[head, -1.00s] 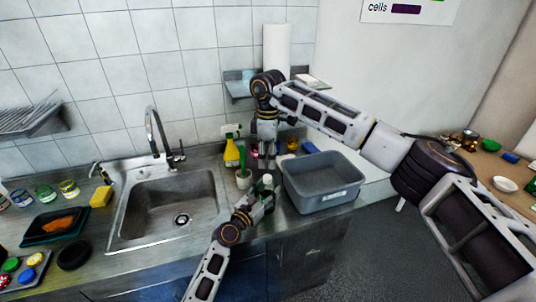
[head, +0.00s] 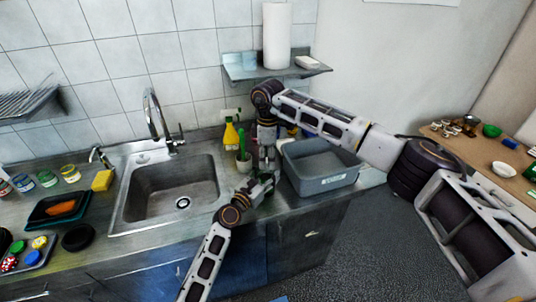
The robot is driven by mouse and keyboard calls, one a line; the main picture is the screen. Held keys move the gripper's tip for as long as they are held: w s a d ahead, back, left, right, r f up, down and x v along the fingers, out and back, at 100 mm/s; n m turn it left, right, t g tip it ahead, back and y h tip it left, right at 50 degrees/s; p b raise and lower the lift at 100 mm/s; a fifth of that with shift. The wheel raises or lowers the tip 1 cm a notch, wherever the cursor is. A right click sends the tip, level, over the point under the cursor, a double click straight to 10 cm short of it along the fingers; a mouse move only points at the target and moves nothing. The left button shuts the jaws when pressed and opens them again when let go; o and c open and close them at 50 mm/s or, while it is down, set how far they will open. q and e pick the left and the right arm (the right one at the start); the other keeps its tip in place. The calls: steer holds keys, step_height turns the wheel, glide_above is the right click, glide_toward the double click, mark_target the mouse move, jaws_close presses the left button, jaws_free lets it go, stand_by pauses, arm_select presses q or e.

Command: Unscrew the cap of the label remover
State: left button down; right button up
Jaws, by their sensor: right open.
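My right gripper (head: 268,163) hangs down from above and is open. It is close over my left gripper (head: 266,184), which reaches in from the front at the counter's edge. The label remover cannot be made out clearly. It may be between the two grippers, where their dark fingers cover the view. I cannot tell whether the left fingers are shut on anything. No separate cap can be seen.
A grey tub (head: 320,183) stands right beside the grippers. A yellow spray bottle (head: 230,134) and a pot (head: 243,165) with green items stand behind left. The sink (head: 135,203) is to the left. A wall shelf (head: 303,73) with a paper roll (head: 277,37) is above.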

jaws_close()
stand_by(0.3)
